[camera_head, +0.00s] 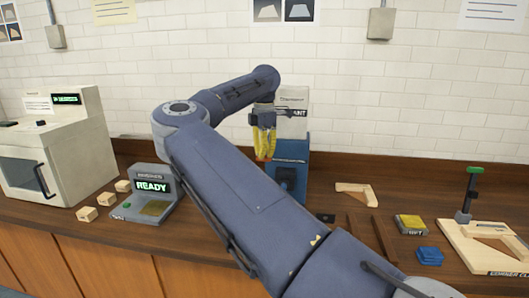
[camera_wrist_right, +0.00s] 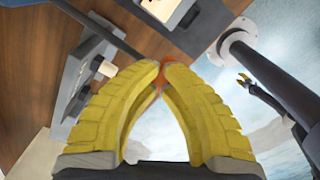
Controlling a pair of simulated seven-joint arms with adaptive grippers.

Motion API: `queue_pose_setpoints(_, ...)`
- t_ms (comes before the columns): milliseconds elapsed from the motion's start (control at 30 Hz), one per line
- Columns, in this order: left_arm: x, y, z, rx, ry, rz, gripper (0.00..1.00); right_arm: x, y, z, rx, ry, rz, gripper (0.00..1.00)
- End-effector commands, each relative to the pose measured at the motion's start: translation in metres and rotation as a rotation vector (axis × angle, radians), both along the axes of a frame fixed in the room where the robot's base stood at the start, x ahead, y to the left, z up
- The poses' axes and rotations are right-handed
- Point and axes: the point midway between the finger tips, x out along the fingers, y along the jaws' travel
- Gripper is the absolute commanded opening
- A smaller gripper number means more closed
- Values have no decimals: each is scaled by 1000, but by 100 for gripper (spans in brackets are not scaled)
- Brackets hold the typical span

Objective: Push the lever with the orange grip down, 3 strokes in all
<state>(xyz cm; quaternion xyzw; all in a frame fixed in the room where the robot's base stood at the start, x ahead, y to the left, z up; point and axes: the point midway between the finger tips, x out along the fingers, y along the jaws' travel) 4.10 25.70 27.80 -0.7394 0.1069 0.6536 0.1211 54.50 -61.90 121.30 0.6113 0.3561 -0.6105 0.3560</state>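The orange grip of the lever (camera_wrist_right: 166,58) shows at and just behind my right fingertips in the right wrist view. In the head view only a sliver of orange shows below the fingers, and the rest of the lever is hidden. My right gripper (camera_head: 266,158) points down in front of the blue press-like machine (camera_head: 291,152). Its yellow fingers meet at the tips in the right wrist view (camera_wrist_right: 160,66), against the orange grip. I cannot tell whether they pinch it. My left gripper (camera_wrist_right: 244,80) seems to show small and far off at the right of the wrist view.
A READY display unit (camera_head: 151,190) stands left of the machine, with small wooden blocks (camera_head: 87,214) beside it. A white oven-like box (camera_head: 48,150) is at far left. Wooden frames, a yellow-topped block (camera_head: 410,222), a blue block (camera_head: 430,255) and a clamp board (camera_head: 490,240) lie right.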

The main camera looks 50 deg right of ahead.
Motion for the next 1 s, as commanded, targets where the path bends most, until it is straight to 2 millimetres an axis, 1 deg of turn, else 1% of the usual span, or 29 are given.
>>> queue_pose_setpoints(800,0,0,0,0,0,0,44,0,0,-34,-1,2,0,0)
queue_pose_setpoints(900,0,0,0,0,0,0,44,-1,0,-38,-1,3,0,0)
queue_pose_setpoints(1000,0,0,0,0,0,0,44,0,0,-37,0,1,0,0)
